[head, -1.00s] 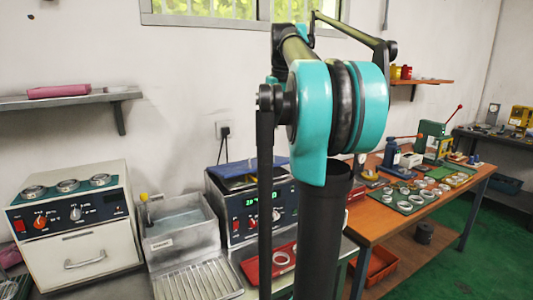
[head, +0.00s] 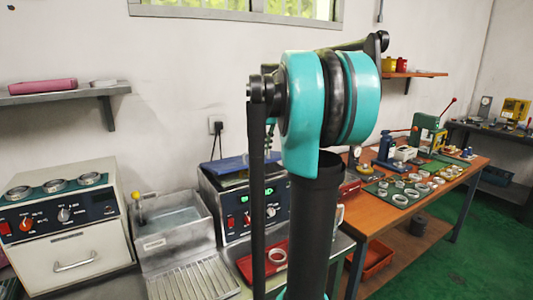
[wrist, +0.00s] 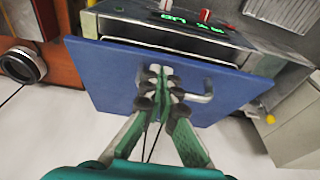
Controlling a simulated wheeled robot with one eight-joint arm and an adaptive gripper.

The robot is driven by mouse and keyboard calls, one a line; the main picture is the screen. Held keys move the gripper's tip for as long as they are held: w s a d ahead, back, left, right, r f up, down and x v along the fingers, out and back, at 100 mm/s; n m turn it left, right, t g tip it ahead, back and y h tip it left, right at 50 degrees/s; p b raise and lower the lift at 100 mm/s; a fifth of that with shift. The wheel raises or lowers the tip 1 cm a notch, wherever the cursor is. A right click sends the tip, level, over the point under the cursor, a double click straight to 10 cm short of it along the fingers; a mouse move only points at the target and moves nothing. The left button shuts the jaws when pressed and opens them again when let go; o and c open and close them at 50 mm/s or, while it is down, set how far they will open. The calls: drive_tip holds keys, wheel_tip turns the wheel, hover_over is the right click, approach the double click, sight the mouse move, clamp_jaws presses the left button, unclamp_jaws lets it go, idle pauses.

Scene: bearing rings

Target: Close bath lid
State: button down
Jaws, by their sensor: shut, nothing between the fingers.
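The bath (head: 240,205) is a metal box with a dark front panel, a green display and red switches; the panel shows upside down in the wrist view (wrist: 185,17). Its blue lid (head: 228,165) lies nearly flat over the top, and in the wrist view the lid (wrist: 110,80) has a bent metal handle (wrist: 205,93). A dark gap shows between the lid's front edge and the bath's front; I cannot tell if the lid is seated. My gripper (wrist: 163,97) is shut and empty, fingertips over the lid beside the handle. In the head view my arm mostly hides it.
A steel sink (head: 172,228) stands left of the bath, with a white oven (head: 62,230) beyond it. A red tray (head: 265,265) with a ring lies in front. The orange bench (head: 385,215) at right holds rings and presses. A wall shelf (head: 60,95) is at upper left.

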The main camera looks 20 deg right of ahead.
drive_tip(key=shift+s+f, duration=0.2)
drive_tip(key=shift+f, duration=0.7)
drive_tip(key=f+t, duration=0.1)
drive_tip(key=f, duration=0.1)
drive_tip(key=s+f+t, duration=0.1)
drive_tip(key=f, duration=0.1)
drive_tip(key=f+t, duration=0.1)
drive_tip(key=f, duration=0.1)
drive_tip(key=shift+s+d+f+y, duration=0.25)
drive_tip(key=shift+s+f+y, duration=0.05)
drive_tip(key=shift+s, duration=0.1)
